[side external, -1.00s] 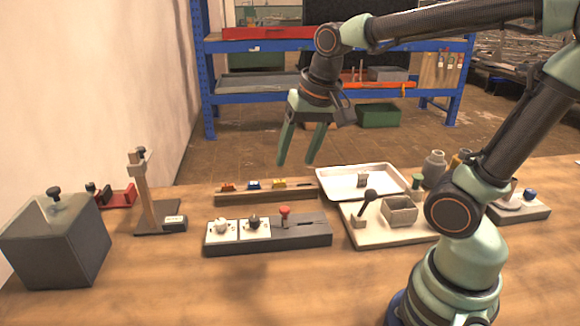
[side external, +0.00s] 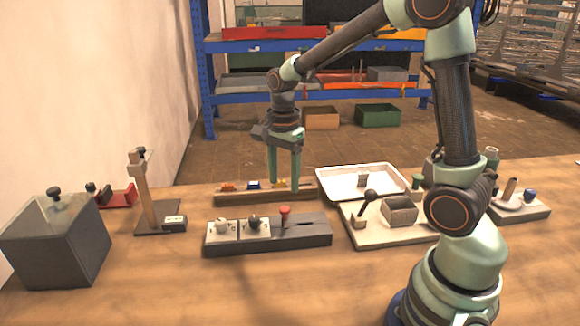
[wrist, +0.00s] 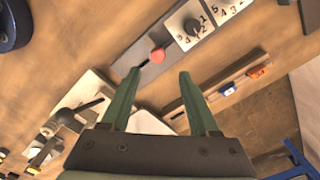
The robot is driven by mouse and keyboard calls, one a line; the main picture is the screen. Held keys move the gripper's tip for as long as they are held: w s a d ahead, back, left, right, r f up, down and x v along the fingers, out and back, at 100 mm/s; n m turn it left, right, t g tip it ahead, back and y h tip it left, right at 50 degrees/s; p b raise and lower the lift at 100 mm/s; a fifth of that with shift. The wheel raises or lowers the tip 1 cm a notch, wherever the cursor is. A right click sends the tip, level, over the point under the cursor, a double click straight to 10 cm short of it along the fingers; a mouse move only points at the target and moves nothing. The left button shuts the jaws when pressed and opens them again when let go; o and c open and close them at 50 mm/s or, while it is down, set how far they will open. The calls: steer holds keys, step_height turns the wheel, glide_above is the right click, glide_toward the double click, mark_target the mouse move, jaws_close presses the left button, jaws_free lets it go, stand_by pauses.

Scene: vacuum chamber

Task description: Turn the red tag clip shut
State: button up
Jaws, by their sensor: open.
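The red-orange tag clip (side external: 228,187) sits at the left end of a wooden rail (side external: 232,200). In the wrist view it shows as an orange clip (wrist: 258,72) toward the right. It is too small to tell how far it is turned. My gripper (side external: 284,183) is open and empty, pointing down around the right half of the rail, to the right of the red clip. In the wrist view nothing is between the fingers (wrist: 157,78).
In front of the rail stands a dark block (side external: 310,235) with knobs and a red-topped lever (side external: 285,211). A white tray (side external: 325,185) is right of the rail. A wooden post (side external: 146,190) stands to the left. Bare table lies in front.

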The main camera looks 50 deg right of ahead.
mark_target(284, 207)
step_height(284, 207, down, 7)
stand_by(0.3)
jaws_close()
